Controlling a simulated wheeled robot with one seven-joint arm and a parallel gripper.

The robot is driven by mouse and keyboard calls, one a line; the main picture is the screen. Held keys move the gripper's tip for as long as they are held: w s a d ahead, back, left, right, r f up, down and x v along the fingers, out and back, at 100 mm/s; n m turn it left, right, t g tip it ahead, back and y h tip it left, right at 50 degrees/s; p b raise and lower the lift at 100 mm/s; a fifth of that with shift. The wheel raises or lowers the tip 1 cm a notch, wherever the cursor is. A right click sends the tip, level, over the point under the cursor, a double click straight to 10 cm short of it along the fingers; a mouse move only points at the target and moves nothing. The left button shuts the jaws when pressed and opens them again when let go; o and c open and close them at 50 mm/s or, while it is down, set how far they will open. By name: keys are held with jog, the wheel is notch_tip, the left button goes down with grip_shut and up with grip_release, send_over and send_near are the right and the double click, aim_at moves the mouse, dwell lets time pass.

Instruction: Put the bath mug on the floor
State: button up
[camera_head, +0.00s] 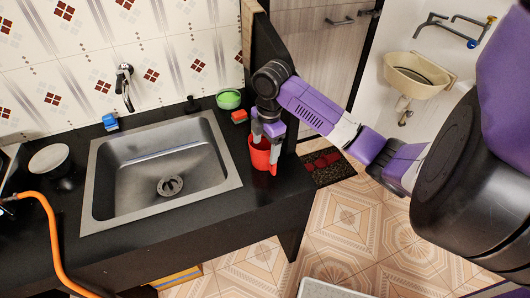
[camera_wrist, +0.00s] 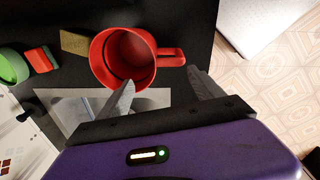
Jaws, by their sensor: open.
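The bath mug is a red mug (camera_head: 261,153) standing on the black counter, right of the sink. In the wrist view the red mug (camera_wrist: 124,60) shows from above, upright and empty, with its handle pointing right. My gripper (camera_head: 268,135) is over the mug in the head view and hides part of its rim. In the wrist view my gripper (camera_wrist: 160,84) is open, with one finger by the mug's near rim and the other beyond the handle side. I cannot tell whether a finger touches it. The tiled floor (camera_head: 345,220) lies beyond the counter's right end.
A steel sink (camera_head: 225,188) fills the counter's middle. A green bowl (camera_head: 229,99) and a red sponge-like block (camera_head: 239,116) sit behind the mug. A dark doormat (camera_head: 325,167) and a white object (camera_head: 325,289) lie on the floor. Floor between them is clear.

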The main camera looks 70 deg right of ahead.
aim_at(270, 169)
jog(key=shift+s+d+f+g, duration=0.1)
jog(key=shift+s+f+g, duration=0.1)
jog(key=shift+s, duration=0.25)
jog(key=shift+s+f+g, duration=0.1)
jog(key=shift+s+f, duration=0.05)
jog(key=shift+s, duration=0.3)
jog(key=shift+s+f, duration=0.1)
jog(key=shift+f, duration=0.25)
jog(key=shift+f+p, duration=0.55)
jog(key=shift+f, duration=3.25)
grip_shut()
